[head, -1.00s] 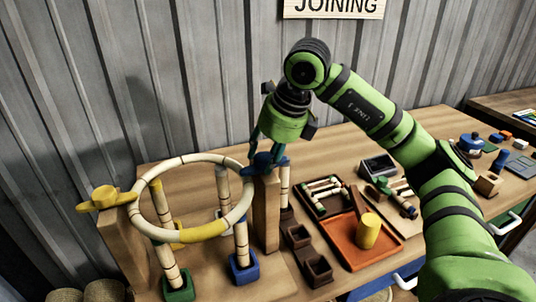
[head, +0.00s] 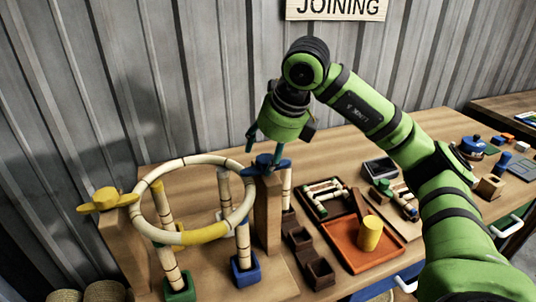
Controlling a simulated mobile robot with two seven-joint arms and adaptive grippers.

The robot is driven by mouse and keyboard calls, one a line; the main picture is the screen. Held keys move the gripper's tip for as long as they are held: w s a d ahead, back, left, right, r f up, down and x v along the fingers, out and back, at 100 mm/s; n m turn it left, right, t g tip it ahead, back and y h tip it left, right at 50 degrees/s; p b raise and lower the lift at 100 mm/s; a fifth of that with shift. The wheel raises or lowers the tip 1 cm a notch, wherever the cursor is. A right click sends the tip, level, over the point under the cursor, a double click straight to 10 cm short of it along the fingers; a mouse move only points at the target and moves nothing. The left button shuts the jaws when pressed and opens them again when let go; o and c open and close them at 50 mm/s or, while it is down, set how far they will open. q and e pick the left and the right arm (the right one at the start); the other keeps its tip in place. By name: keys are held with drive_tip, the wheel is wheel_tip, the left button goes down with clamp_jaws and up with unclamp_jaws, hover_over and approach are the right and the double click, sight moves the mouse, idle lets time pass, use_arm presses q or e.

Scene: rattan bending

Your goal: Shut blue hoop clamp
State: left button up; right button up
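The blue hoop clamp (head: 266,163) sits on top of a wooden post at the right side of a pale rattan hoop (head: 157,228). Its blue arms lie across the post top, one towards the hoop and one towards the right. My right gripper (head: 264,148) points down just above the clamp. One finger shows clear of it on the left; the other is mostly hidden. The gripper looks open and holds nothing that I can see. A yellow clamp (head: 106,199) sits on another wooden post at the hoop's left. My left gripper is not in view.
Rattan uprights in a green base (head: 180,289) and a blue base (head: 245,269) stand beneath the hoop. Brown cups (head: 319,273) and an orange tray (head: 345,255) with a yellow cylinder (head: 369,234) lie to the right. A metal wall stands close behind.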

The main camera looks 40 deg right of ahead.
drive_tip(key=shift+f, duration=0.2)
drive_tip(key=v, duration=1.2)
drive_tip(key=shift+r, duration=0.1)
